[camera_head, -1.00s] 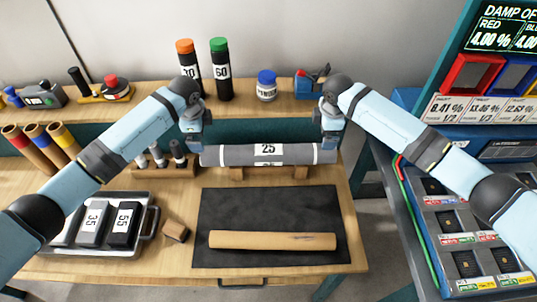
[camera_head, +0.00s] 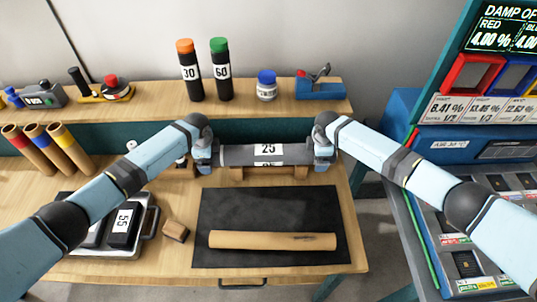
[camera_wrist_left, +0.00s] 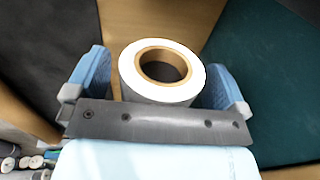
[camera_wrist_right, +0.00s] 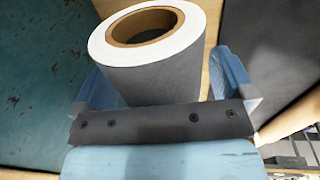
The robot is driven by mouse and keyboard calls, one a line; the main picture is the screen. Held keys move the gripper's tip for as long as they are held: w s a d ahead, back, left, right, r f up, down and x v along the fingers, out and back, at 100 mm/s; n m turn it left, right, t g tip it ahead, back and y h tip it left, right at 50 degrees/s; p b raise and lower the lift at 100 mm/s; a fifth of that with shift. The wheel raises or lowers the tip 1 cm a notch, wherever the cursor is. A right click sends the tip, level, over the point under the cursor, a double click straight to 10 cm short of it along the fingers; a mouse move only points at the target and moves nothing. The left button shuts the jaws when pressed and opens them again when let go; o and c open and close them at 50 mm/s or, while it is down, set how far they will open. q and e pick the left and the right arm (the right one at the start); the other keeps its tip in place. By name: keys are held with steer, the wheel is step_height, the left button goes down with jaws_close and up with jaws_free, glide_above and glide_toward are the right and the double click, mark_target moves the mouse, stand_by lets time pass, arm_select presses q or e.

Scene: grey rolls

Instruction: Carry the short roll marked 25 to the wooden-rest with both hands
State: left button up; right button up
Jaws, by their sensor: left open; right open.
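The grey roll marked 25 (camera_head: 250,153) lies level across the back of the near table, over wooden blocks that look like the wooden-rest (camera_head: 236,173). My left gripper (camera_head: 208,156) is at the roll's left end, and my right gripper (camera_head: 322,155) is at its right end. In the left wrist view, the roll's white end face with a brown core (camera_wrist_left: 190,86) sits between the open fingers. In the right wrist view, the other end (camera_wrist_right: 178,50) also sits between open fingers. Both outer ends are hidden by the grippers in the head view.
A brown roll (camera_head: 272,240) lies on a dark mat (camera_head: 225,210) in front. A tray (camera_head: 150,240) with a block marked 55 and a small wooden block (camera_head: 175,230) are at left. Tubes marked 30 (camera_head: 190,72) and 60 (camera_head: 220,70) stand on the back shelf.

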arm_select(q)
steer(key=c, duration=1.4)
arm_select(e)
steer(key=c, duration=1.4)
arm_select(q)
steer(key=shift+o, duration=0.2)
arm_select(e)
steer(key=shift+o, duration=0.2)
arm_select(q)
steer(key=shift+r, duration=0.15)
arm_select(e)
steer(key=shift+r, duration=0.2)
